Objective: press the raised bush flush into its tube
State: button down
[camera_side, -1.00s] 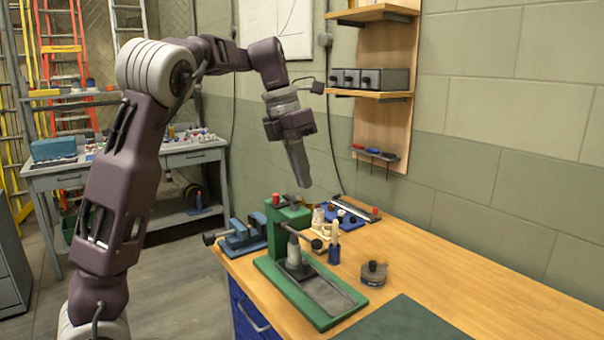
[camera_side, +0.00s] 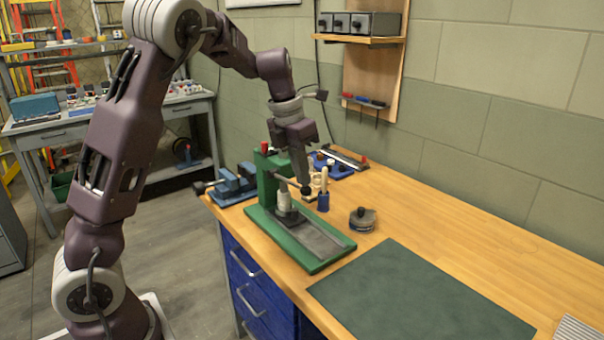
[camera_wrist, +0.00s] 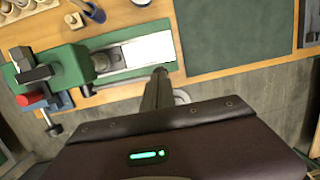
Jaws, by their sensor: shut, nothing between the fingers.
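A green press (camera_side: 268,178) stands on a green base with a grey plate (camera_side: 316,238). It also shows in the wrist view (camera_wrist: 68,66). A pale grey cylinder (camera_side: 284,201) stands under the press head; I cannot tell bush from tube in it, nor how far the bush stands up. A thin lever with a black knob (camera_side: 306,191) reaches out from the press. My gripper (camera_side: 304,180) is shut and empty, pointing down with its tips right at the knob. In the wrist view my gripper tips (camera_wrist: 160,74) overlap the dark knob; I cannot tell whether they touch.
A blue cup with a pale handled tool (camera_side: 323,200) stands just behind the press. A round grey tin (camera_side: 362,219) is to its right, a blue vise (camera_side: 236,186) to its left. A green mat (camera_side: 420,295) lies clear at the front right.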

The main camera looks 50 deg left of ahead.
jog(key=shift+f, duration=0.15)
jog(key=shift+d+f, duration=0.2)
jog(key=shift+f, duration=0.55)
jog(key=d+v, duration=0.1)
jog(key=v, duration=1.3)
jog(key=shift+a+r, duration=0.25)
jog(key=shift+r, duration=0.1)
